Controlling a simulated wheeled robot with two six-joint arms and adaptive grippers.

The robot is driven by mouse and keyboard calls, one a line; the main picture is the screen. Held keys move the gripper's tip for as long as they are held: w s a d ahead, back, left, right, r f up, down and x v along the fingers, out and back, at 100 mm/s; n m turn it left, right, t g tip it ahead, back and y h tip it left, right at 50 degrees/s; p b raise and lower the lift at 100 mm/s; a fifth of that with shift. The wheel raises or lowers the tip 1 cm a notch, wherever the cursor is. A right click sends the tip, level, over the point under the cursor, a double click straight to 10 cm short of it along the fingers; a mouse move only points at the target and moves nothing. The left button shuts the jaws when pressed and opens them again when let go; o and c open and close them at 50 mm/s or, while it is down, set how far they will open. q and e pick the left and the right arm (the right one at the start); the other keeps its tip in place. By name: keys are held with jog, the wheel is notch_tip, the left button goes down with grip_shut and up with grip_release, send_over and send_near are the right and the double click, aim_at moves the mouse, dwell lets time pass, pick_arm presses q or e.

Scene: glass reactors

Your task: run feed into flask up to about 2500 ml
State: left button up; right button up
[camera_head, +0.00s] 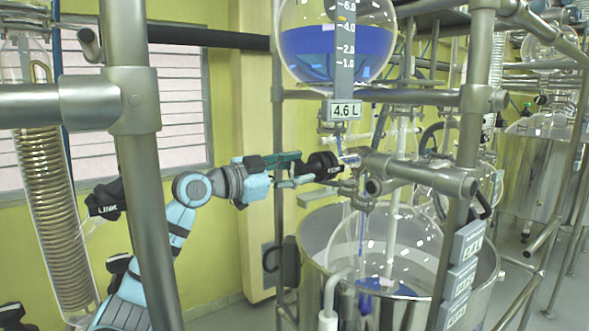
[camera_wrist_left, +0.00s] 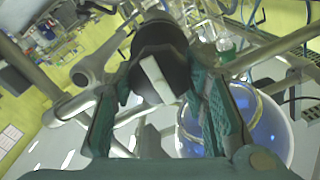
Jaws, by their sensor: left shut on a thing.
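The feed vessel (camera_head: 338,50) is a round glass flask at the top, holding blue liquid, with a scale plate and a display (camera_head: 343,111) reading 4.6 L. Below it, my left gripper (camera_head: 303,168) is shut on a black valve knob (camera_head: 326,166) whose lettering looks like FEED. The knob (camera_wrist_left: 160,70), with a white bar on its face, is between the fingers in the left wrist view. The lower glass flask (camera_head: 415,240) sits in a steel bath (camera_head: 318,247), with blue liquid at its bottom and a narrow blue streak above. My right gripper is not in view.
Steel frame posts (camera_head: 140,180) and rails stand in front of and around the glassware. A coil condenser (camera_head: 48,190) and another black knob (camera_head: 105,200) are at left. Small display plates (camera_head: 467,243) hang at right; the top reading is unclear.

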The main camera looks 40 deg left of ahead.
pick_arm(q)
jog(key=m+p, duration=0.1)
jog(key=m, duration=0.3)
jog(key=m+p, duration=0.1)
jog(key=m, duration=0.3)
jog(key=shift+d+m, duration=0.1)
jog(key=shift+m, duration=0.2)
jog(key=m, duration=0.4)
jog(key=shift+m, duration=0.3)
jog(key=m, duration=0.5)
jog(key=shift+f, duration=0.1)
jog(key=m, duration=0.5)
jog(key=shift+f+m, duration=0.1)
jog(key=shift+m, duration=0.3)
jog(key=m, duration=0.4)
jog(key=shift+a, duration=0.2)
jog(key=m, duration=0.5)
jog(key=shift+w, duration=0.1)
jog(key=m, duration=0.4)
jog(key=shift+a+m, duration=0.1)
jog(key=shift+m, duration=0.3)
jog(key=shift+c, duration=0.2)
